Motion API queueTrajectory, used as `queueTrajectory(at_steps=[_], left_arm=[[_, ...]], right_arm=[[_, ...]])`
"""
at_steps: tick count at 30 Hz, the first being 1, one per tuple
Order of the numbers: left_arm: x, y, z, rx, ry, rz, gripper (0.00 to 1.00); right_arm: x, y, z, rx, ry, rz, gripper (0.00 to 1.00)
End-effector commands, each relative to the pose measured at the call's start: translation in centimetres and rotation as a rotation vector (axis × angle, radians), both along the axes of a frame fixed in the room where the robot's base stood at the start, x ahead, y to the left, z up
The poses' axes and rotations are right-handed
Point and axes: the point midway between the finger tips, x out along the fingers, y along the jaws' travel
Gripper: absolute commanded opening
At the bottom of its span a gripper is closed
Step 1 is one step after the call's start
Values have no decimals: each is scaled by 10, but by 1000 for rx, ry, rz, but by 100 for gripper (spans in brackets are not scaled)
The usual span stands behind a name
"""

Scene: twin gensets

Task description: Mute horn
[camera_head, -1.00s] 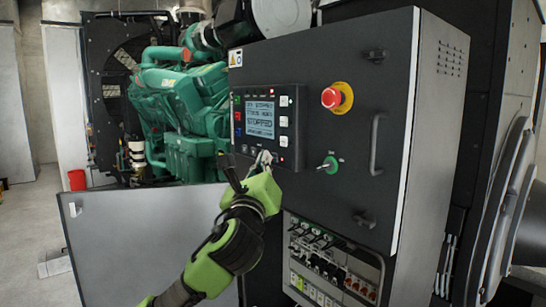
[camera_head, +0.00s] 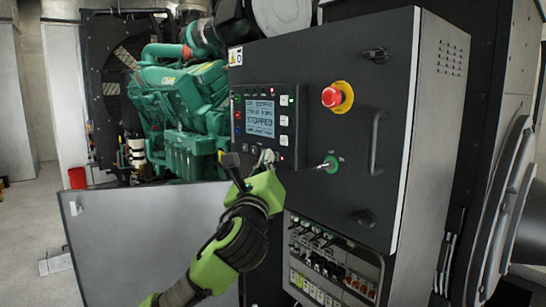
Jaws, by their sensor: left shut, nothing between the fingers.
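The controller panel (camera_head: 262,118) is set in the dark front of the control cabinet. Its lit screen (camera_head: 260,116) shows several lines of text, one reading STOPPED. Small buttons run down both sides and along the bottom. My left gripper (camera_head: 267,156) is shut and empty, with its tips at the lower edge of the controller, by the bottom row of buttons. The fingers hide part of that row. I cannot tell whether the tips touch a button. Which button mutes the horn is too small to read. My right gripper is not in view.
A black handle (camera_head: 376,143) stands out further right. An open grey panel (camera_head: 140,245) is at lower left. A green engine (camera_head: 180,105) stands behind.

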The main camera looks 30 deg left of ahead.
Motion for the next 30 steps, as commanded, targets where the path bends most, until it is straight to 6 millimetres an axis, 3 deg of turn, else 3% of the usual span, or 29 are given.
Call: queueTrajectory(at_steps=[30], left_arm=[[-18, 8, -1, 0, 0, 0, 0]], right_arm=[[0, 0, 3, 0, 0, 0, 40]])
